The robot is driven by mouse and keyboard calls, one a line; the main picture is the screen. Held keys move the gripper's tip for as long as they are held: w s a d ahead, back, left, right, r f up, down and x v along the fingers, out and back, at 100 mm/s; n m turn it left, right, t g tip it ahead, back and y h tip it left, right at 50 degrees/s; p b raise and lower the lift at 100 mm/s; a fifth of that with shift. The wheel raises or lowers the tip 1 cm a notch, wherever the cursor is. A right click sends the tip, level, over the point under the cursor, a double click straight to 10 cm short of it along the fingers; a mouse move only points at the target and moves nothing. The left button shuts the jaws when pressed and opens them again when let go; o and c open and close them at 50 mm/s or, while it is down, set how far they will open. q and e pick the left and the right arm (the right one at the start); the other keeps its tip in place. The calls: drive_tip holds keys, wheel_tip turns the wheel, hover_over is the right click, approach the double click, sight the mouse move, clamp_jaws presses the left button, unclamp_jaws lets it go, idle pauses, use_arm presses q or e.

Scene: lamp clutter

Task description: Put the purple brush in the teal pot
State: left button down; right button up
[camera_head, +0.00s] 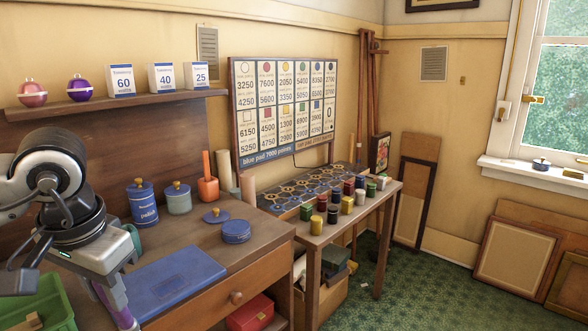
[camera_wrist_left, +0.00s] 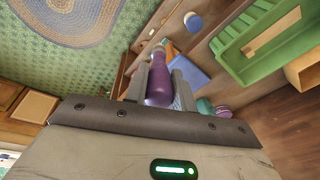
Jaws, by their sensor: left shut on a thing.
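My left gripper (camera_head: 112,306) is at the lower left of the head view, over the front of the desk. It is shut on the purple brush (camera_head: 126,318), whose purple end shows below the fingers. In the left wrist view the purple brush (camera_wrist_left: 159,84) stands between the two fingers (camera_wrist_left: 160,88), with a narrower pale part at its far end. A teal rounded thing, which looks like the teal pot (camera_head: 134,238), shows just behind the gripper, mostly hidden by it. A teal patch (camera_wrist_left: 205,105) also shows right of the fingers in the wrist view. My right gripper is not in view.
On the desk are a blue mat (camera_head: 178,280), a blue canister (camera_head: 142,204), a grey-green lidded jar (camera_head: 178,200), an orange pot (camera_head: 208,188) with an orange stick, and a round blue tin (camera_head: 236,232). A green crate (camera_head: 42,304) sits at lower left.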

use_arm(q)
drive_tip(key=d+f+n, duration=0.3)
drive_tip(key=d+f, duration=0.4)
drive_tip(key=f, duration=0.4)
drive_tip(key=shift+s+d+f, duration=0.2)
drive_tip(key=shift+s+f, duration=0.1)
drive_tip(key=shift+f, duration=0.05)
